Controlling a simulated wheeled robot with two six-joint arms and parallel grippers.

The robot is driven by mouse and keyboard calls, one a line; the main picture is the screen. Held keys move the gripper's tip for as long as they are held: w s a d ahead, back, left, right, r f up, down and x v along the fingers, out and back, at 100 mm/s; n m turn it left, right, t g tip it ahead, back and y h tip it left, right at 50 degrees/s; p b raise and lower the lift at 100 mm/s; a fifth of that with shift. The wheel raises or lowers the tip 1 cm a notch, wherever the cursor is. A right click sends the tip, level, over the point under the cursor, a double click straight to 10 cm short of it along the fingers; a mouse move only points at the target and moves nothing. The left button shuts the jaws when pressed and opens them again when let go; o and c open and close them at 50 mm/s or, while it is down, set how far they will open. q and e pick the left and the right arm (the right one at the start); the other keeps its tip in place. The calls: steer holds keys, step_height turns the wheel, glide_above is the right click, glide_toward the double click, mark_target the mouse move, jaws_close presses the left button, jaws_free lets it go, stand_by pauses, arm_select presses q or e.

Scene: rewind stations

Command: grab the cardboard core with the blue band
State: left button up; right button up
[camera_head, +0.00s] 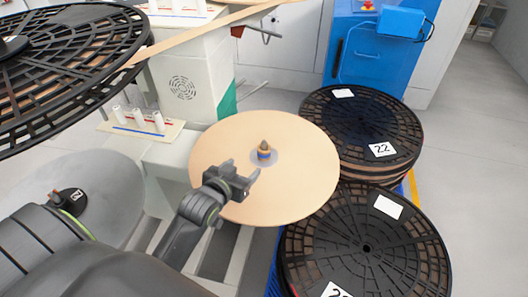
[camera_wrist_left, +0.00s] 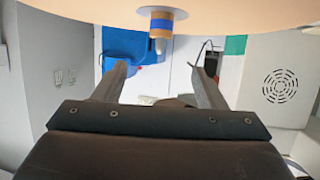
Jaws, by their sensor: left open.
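The cardboard core with the blue band (camera_head: 263,154) stands at the middle of a tan disc (camera_head: 300,190) in the head view. A dark pointed tip shows at its top. The core also shows at the top of the left wrist view (camera_wrist_left: 162,24), where the picture appears upside down. My left gripper (camera_head: 246,172) is over the disc, just left of and nearer than the core. Its two fingers (camera_wrist_left: 159,72) are apart with nothing between them, and it does not touch the core. My right gripper is not in view.
Stacked black reels (camera_head: 362,125) and another black reel (camera_head: 366,248) stand right of the disc. A large black reel (camera_head: 70,65) overhangs the upper left. White pegs (camera_head: 138,118) stand on a ledge of the pale machine (camera_head: 185,75). A blue cabinet (camera_head: 360,60) is behind.

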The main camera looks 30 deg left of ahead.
arm_select(q)
glide_toward(263, 149)
steer(key=x, duration=0.3)
steer(key=shift+w+f, duration=0.1)
steer(key=shift+f, duration=0.05)
steer(key=shift+x, duration=2.7)
steer(key=shift+a, duration=0.1)
steer(key=c, duration=1.1)
